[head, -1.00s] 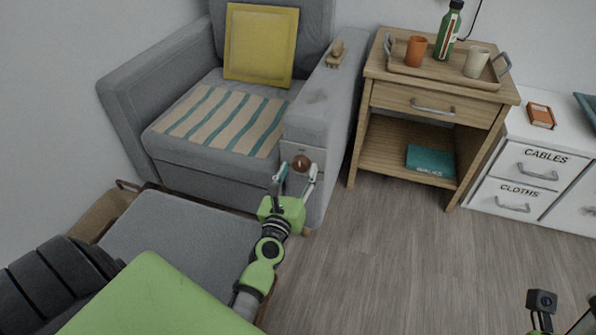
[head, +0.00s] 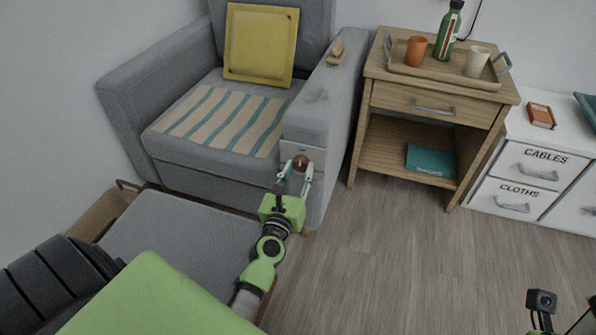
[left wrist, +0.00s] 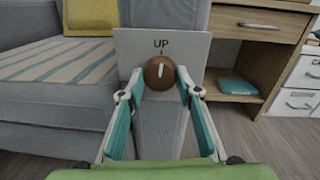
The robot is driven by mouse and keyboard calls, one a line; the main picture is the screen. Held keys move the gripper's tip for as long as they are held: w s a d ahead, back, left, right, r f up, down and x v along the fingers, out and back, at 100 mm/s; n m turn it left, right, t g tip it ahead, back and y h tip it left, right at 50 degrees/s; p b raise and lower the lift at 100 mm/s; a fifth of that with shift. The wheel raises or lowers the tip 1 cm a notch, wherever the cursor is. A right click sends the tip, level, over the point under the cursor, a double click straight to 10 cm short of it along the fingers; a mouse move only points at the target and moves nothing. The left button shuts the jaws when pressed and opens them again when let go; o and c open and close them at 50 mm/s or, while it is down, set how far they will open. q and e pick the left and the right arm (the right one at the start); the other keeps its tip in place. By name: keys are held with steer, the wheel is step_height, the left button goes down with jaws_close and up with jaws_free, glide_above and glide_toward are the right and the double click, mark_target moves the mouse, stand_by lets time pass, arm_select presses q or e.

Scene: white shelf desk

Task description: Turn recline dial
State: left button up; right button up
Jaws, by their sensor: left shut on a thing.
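The recline dial is a round brown knob (left wrist: 160,72) with a pale pointer line. It sits on a light plate (left wrist: 190,47) marked "UP" on the front of the armchair's arm. The pointer is nearly upright, tilted a little to the right at its top. The knob also shows in the head view (head: 300,162). My left gripper (left wrist: 160,80) is shut on the knob, one fingertip at each side; in the head view it (head: 298,172) reaches up to the front of the chair arm. My right gripper is not visible; only part of my right arm shows at the lower right.
The grey armchair (head: 200,160) holds a yellow cushion (head: 262,45) and a striped cloth. A grey footrest (head: 180,235) lies in front. A wooden side table (head: 375,95) with a tray stands right. White drawers (head: 530,165) stand farther right. The floor at right is clear.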

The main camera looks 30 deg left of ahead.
arm_select(q)
steer(key=m, duration=0.6)
stand_by(0.6)
steer(key=o, duration=1.1)
steer(key=v, duration=1.2)
steer(key=shift+f, duration=0.25)
steer(key=shift+a, duration=0.1)
